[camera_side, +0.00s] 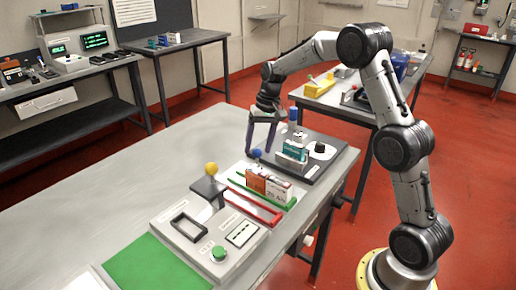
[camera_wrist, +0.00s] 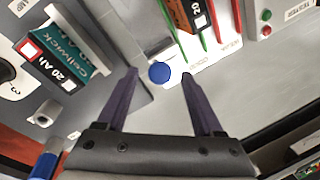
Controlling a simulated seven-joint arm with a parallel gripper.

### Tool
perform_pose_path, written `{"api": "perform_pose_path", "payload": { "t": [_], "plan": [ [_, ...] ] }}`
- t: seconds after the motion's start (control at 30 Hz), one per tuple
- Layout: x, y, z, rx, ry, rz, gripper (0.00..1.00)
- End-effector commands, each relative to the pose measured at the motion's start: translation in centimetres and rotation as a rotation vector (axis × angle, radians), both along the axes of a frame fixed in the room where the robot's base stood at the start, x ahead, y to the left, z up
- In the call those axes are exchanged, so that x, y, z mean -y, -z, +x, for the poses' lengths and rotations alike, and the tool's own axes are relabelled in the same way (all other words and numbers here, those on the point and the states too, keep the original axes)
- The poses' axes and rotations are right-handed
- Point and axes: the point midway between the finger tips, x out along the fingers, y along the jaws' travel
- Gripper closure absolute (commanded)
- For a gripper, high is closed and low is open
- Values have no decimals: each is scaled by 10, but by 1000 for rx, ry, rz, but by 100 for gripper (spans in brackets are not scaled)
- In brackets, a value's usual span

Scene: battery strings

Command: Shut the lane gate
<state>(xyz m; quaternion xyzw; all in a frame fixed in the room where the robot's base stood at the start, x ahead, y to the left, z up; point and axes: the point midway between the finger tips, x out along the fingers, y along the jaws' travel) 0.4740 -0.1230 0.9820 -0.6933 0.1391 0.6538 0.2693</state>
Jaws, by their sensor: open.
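The lane (camera_side: 238,183) is a white plate with green and red rails, also in the wrist view (camera_wrist: 210,66). A blue round knob (camera_side: 256,154) stands at its far end, beside the rail ends; it shows in the wrist view (camera_wrist: 159,72) too. I cannot make out a gate panel under the knob, nor whether it is open or shut. My gripper (camera_side: 261,150) points down over that end. In the wrist view its open fingers (camera_wrist: 160,75) are on either side of the knob, with gaps showing. Orange and white battery packs (camera_side: 266,184) stand between the rails.
A teal battery (camera_side: 292,151) stands on a dark base with a black dial (camera_side: 320,147), close to my gripper. A blue-topped post (camera_side: 293,114) is behind. A grey panel (camera_side: 195,232) with a yellow-knobbed lever (camera_side: 211,169) lies nearer.

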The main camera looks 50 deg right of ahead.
Motion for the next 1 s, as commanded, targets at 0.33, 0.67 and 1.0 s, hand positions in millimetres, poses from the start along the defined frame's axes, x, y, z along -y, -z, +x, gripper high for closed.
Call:
{"api": "perform_pose_path", "payload": {
  "t": [0.33, 0.67, 1.0],
  "plan": [
    [-2, 12, 1, 0, 0, 0, 31],
    [-2, 12, 1, 0, 0, 0, 69],
    [-2, 12, 1, 1, 0, -1, 100]
  ]
}}
